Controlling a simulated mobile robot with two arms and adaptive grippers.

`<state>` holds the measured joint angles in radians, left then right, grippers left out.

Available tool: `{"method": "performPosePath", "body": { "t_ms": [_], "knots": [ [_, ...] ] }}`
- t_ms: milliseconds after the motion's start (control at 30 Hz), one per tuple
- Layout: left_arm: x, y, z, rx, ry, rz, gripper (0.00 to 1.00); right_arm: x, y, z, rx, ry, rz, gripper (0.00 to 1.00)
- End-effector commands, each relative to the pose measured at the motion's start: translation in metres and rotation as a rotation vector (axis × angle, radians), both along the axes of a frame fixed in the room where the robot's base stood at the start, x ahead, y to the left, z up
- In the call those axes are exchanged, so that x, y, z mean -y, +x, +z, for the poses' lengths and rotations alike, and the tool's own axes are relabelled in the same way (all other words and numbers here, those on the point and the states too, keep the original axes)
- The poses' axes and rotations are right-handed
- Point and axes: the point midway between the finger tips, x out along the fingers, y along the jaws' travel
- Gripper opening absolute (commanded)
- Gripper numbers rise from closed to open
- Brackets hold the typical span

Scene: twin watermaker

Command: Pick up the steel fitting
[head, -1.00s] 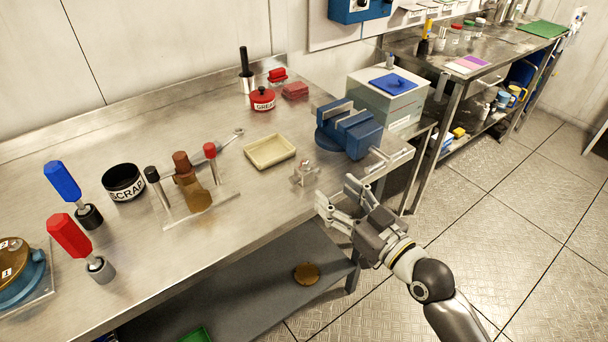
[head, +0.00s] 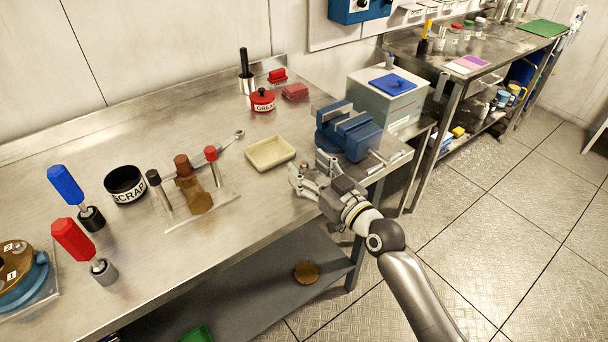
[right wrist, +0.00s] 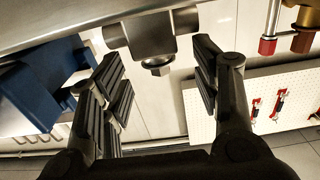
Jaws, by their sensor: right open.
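The steel fitting (right wrist: 150,36) shows in the right wrist view as a grey metal tee with a hex end, at the top middle. In the head view it stands on the steel bench, mostly hidden behind my right gripper. My right gripper (head: 309,174) is open at the bench's right front part, with its fingers on either side of the fitting. In the right wrist view the fingers (right wrist: 160,82) are spread with clear gaps to the fitting, which lies beyond the fingertips. My left gripper is not in view.
A blue vise (head: 349,132) stands close behind and right of my right gripper. A cream tray (head: 270,153) lies just left of it. A stand with a brown valve (head: 194,188) and a scrap cup (head: 125,185) are further left. The bench's front edge runs beneath my right arm.

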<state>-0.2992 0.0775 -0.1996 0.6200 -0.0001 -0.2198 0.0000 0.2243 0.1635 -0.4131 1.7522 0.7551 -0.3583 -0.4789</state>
Motion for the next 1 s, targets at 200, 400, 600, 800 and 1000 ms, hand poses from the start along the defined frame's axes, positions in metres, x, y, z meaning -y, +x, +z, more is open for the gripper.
{"method": "performPosePath", "body": {
  "t_ms": [200,400,600,800,1000],
  "knots": [
    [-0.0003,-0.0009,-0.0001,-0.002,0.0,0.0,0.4,-0.0008,0.001,-0.0003,0.0,0.0,0.0,0.57],
    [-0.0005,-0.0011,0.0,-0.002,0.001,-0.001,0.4,-0.0007,0.0008,-0.0003,0.0,0.0,0.0,0.37],
    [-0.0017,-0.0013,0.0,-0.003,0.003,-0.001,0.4,-0.0007,0.0008,-0.0004,0.0,0.0,0.0,0.11],
    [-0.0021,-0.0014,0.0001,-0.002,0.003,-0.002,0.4,-0.0006,0.0009,0.0013,0.002,0.002,-0.001,0.0],
    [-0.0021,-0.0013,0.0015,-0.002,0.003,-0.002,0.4,-0.0006,0.001,0.0026,0.002,0.002,-0.001,0.0]
  ]
}}
